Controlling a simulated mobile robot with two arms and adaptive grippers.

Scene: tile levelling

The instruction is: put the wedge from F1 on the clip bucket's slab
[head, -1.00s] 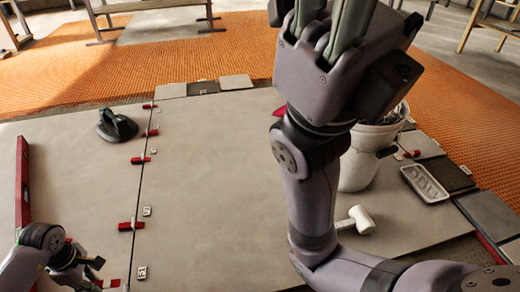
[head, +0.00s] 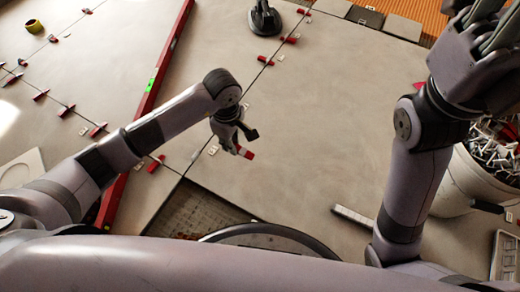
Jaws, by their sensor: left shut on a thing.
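My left gripper (head: 243,144) is shut on a small red wedge (head: 246,153). In the picture it is just right of the dark joint, over the large grey slab (head: 320,130). I cannot tell how high the wedge is above the slab. The white clip bucket (head: 462,183), full of clips, stands at the right of this slab, partly hidden by my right arm. My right gripper (head: 488,25) is raised at the top right, cut by the frame edge, its finger gap unclear.
Red wedges (head: 290,39) and pale clips line the joint. A dark suction lifter (head: 265,20) stands at its far end. A long red level (head: 165,65) lies on the left slab. A tray (head: 505,255) is at the lower right. The slab's middle is clear.

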